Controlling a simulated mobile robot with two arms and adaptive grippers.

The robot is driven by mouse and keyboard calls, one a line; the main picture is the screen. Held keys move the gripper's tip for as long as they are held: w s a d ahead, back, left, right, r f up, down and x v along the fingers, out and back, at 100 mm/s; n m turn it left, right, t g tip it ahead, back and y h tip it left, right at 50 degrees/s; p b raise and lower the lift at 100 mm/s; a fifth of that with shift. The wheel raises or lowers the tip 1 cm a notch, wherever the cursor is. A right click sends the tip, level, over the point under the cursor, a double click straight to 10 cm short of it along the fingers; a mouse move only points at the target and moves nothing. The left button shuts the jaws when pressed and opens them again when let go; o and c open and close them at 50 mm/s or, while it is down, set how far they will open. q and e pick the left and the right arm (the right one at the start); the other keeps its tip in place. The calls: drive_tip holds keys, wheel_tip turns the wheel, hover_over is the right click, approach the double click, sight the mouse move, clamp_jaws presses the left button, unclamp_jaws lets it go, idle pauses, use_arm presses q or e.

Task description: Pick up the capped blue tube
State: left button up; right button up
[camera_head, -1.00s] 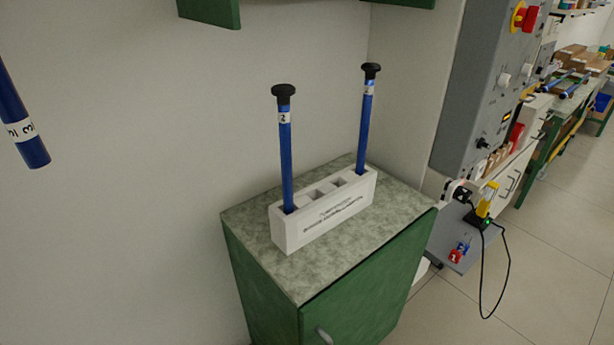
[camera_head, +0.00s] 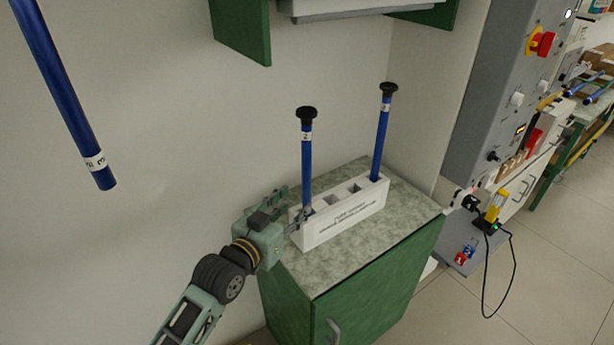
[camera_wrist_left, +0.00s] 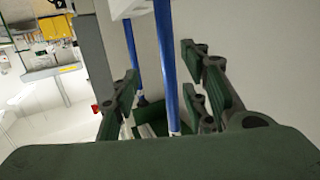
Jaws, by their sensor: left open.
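Two blue tubes with black caps and white labels stand upright in a white block rack (camera_head: 345,222) on the cabinet top. The nearer capped tube (camera_head: 307,165) is at the rack's left end; the farther capped tube (camera_head: 380,140) is at its right end. My left gripper (camera_head: 294,206) is open at the nearer tube's lower part, just above the rack. In the left wrist view, the left gripper's (camera_wrist_left: 165,95) fingers stand apart, with the nearer tube (camera_wrist_left: 168,60) showing between them and the other tube (camera_wrist_left: 134,60) beyond. Contact is unclear. My right gripper is out of view.
Another blue tube (camera_head: 60,90) with a white label slants in at the upper left; its upper end is out of frame. A green wall cabinet (camera_head: 240,30) hangs above. A grey control panel (camera_head: 495,90) stands at the right. The cabinet top (camera_head: 400,215) is free in front of the rack.

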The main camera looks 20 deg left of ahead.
sight(304, 175)
use_arm(q)
drive_tip(key=shift+t, duration=0.7)
drive_tip(key=w+r, duration=0.3)
drive_tip(key=r, duration=0.1)
drive_tip(key=shift+a+r, duration=0.1)
drive_tip(key=shift+a, duration=0.3)
drive_tip(key=p+x, duration=0.3)
drive_tip(key=x, duration=0.2)
drive_tip(key=shift+w+d, duration=0.15)
drive_tip(key=shift+w, duration=0.2)
drive_tip(key=shift+w+d+f, duration=0.1)
drive_tip(key=shift+w+f, duration=0.2)
drive_tip(key=shift+w, duration=0.1)
clamp_jaws()
